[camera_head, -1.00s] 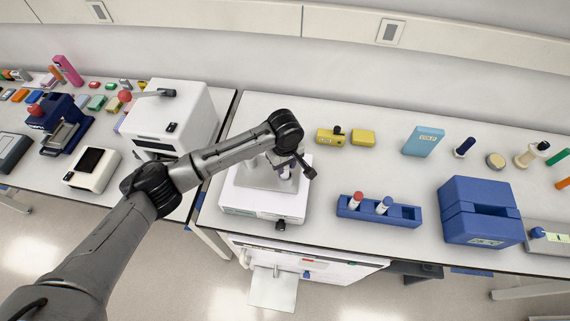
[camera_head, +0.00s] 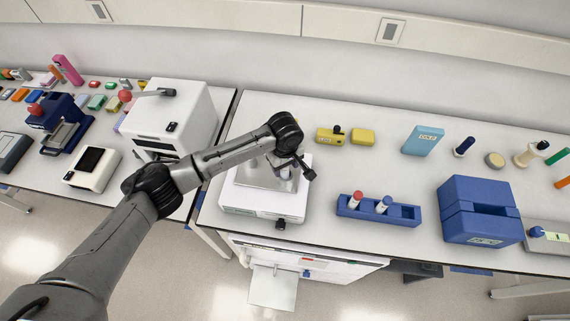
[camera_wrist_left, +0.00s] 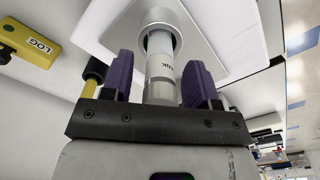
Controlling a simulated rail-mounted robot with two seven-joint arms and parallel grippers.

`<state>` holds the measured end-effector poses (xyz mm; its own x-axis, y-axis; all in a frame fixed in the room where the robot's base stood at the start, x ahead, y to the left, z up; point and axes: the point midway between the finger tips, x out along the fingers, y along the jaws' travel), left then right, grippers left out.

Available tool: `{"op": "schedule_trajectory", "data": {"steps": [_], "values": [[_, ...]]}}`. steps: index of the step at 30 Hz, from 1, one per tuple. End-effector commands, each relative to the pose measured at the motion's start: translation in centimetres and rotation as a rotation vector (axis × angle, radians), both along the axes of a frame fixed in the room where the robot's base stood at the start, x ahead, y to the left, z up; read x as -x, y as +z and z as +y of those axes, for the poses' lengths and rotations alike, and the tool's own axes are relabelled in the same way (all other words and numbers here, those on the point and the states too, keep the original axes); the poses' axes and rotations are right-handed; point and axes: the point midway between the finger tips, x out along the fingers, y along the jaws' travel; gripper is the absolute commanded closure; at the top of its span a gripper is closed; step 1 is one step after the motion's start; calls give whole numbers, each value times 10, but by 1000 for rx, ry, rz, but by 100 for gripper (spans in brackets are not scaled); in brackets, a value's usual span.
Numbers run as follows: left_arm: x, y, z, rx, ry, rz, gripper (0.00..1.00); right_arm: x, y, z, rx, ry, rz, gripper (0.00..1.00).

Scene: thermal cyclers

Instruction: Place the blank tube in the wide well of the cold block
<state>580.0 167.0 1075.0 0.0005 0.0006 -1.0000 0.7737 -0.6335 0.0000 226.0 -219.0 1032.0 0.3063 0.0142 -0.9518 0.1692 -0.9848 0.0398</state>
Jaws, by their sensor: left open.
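The blank tube (camera_wrist_left: 160,88), pale grey-white with dark lettering partly readable as "ANK", shows in the left wrist view. Its far end sits in a round well of the pale metal block (camera_wrist_left: 193,40), which appears to be the cold block. My left gripper (camera_wrist_left: 161,62) is open, its purple fingers on either side of the tube, with a visible gap on the left. In the head view the left gripper (camera_head: 286,172) is over the metal-topped white unit (camera_head: 262,204), and the wrist hides much of the tube and well. My right gripper is not in view.
A blue rack (camera_head: 350,212) with red-capped and blue-capped tubes stands to the right, then a large blue box (camera_head: 482,200). Yellow blocks (camera_head: 363,137) lie behind. A white machine (camera_head: 190,115) stands left, across a gap between benches. The bench before the yellow blocks is clear.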

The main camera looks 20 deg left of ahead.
Motion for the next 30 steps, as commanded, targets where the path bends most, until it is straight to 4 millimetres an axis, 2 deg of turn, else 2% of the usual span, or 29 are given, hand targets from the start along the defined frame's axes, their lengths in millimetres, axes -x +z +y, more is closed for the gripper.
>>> {"op": "schedule_trajectory", "data": {"steps": [5,21,25,30], "values": [[0,7,0,0,1,-1,46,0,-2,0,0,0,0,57],[0,98,0,1,0,-2,46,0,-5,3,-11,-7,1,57],[-1,112,0,2,1,-1,46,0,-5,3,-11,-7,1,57],[0,121,0,1,0,1,46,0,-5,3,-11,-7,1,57]]}}
